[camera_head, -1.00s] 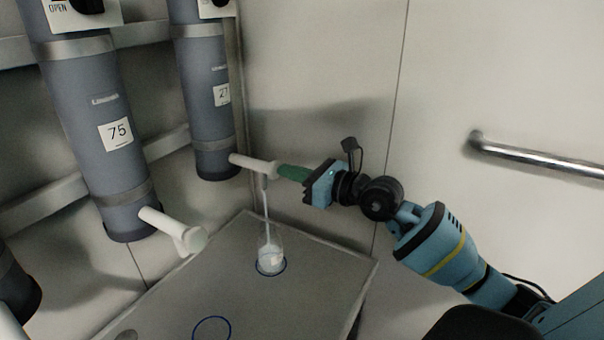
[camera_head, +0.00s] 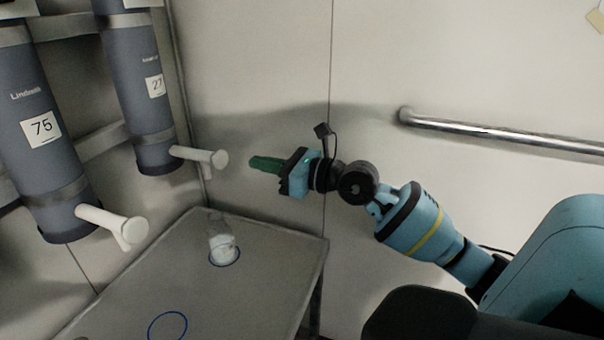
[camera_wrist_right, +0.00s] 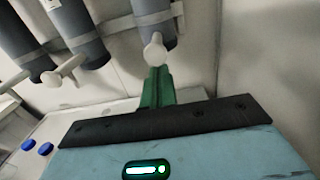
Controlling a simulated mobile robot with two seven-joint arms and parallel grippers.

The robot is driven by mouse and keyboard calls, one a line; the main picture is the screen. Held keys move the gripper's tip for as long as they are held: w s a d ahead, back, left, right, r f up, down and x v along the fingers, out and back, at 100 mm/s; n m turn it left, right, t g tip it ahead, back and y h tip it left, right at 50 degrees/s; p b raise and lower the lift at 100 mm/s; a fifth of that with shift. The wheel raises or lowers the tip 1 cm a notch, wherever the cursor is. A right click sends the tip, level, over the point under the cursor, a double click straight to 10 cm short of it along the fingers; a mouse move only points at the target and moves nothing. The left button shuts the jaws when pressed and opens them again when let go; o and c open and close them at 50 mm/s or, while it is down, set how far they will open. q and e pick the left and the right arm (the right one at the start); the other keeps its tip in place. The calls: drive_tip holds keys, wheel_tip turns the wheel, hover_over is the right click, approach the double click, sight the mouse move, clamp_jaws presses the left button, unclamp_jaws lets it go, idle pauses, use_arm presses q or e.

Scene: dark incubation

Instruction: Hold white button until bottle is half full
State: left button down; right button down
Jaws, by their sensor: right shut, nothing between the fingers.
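The white button is the round end of the white spout (camera_head: 219,160) on the cylinder marked 27 (camera_head: 140,100). It also shows in the right wrist view (camera_wrist_right: 154,55), just beyond my fingertips. The clear bottle (camera_head: 222,245) stands upright on the table inside a blue ring, below that spout, with whitish content in it; its exact level is hard to read. No stream falls from the spout. My right gripper (camera_head: 252,162) has green fingers, is shut and empty, and points at the button with a small gap between. My left gripper is not in view.
The cylinder marked 75 (camera_head: 40,130) has its own white spout (camera_head: 112,225) at the left. The grey table (camera_head: 250,290) has an empty blue ring (camera_head: 168,327) near its front. A metal handrail (camera_head: 500,132) runs along the right wall.

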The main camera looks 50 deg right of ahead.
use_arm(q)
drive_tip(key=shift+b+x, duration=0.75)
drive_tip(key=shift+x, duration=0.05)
use_arm(e)
drive_tip(key=v, duration=0.6)
drive_tip(key=shift+s+d, duration=0.25)
drive_tip(key=shift+s, duration=0.05)
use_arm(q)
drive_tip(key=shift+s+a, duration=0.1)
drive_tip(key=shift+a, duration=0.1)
use_arm(e)
drive_tip(key=shift+f, duration=0.2)
